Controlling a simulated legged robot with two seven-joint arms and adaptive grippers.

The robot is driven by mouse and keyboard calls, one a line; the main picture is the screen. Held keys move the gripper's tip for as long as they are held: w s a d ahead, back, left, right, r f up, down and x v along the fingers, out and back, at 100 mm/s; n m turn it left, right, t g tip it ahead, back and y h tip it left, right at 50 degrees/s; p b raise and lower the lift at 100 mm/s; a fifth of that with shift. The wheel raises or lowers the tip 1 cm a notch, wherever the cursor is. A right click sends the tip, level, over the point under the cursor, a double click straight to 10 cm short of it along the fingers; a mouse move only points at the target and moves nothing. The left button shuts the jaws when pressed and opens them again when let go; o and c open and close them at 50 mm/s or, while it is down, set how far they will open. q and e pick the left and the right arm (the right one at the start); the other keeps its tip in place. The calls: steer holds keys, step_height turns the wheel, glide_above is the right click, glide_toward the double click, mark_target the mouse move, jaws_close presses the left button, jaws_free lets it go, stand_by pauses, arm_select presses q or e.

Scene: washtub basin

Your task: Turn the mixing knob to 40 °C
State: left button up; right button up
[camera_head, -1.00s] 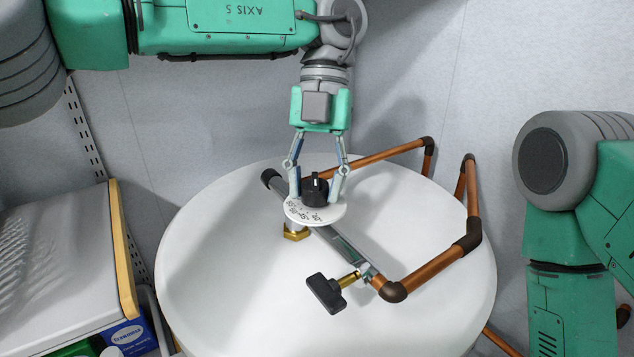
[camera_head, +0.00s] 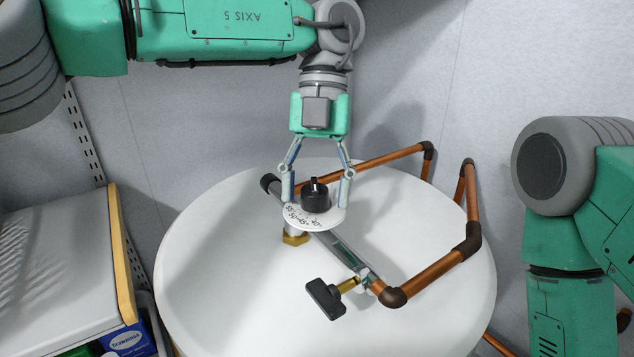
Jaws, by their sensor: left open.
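The mixing knob (camera_head: 316,196) is black with a light pointer line on top. It sits on a white round dial (camera_head: 311,218) printed with temperature numbers, too small to read surely. The dial is on a grey pipe assembly with a brass fitting (camera_head: 295,239) above the white basin (camera_head: 230,290). My left gripper (camera_head: 318,199) points down with its fingers on either side of the knob, open, with gaps visible between fingers and knob. My right arm (camera_head: 570,220) shows at the right edge; its gripper is out of view.
A black T-handle valve (camera_head: 326,298) sticks out in front of the dial. Copper pipes (camera_head: 430,275) with dark elbows run along the right and back of the basin. A shelf with a wooden edge (camera_head: 122,255) and boxes stands at left.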

arm_select(q)
steer(key=shift+v, duration=3.75)
steer(key=shift+d, duration=0.1)
steer(key=shift+f, duration=0.1)
